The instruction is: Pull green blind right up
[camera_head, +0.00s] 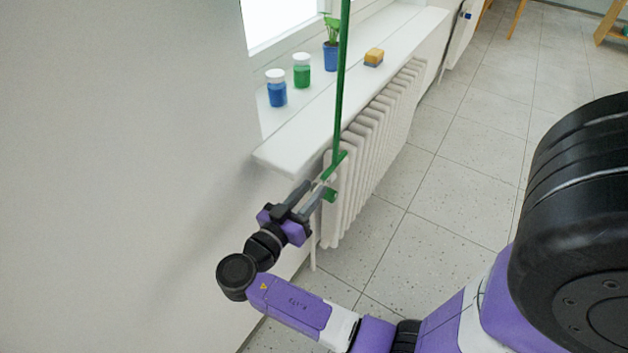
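A narrow green strip (341,85) hangs from the top edge of the picture, in front of the window sill, down to the radiator. I cannot tell whether it is the blind seen edge-on or a cord of it. At its lower end is a green bar-like handle (335,167), with another green piece (330,195) just below. My gripper (322,190) is at this lower end, its fingers pointing right and overlapping the green parts. Whether the fingers are closed on them is too small to tell. The upper part of the blind is out of view.
The white sill (300,137) holds a blue jar (276,92), a green jar (302,75), a plant in a blue pot (331,57) and a yellow-brown block (374,57). A white radiator (372,140) is below. The tiled floor (460,150) at right is clear.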

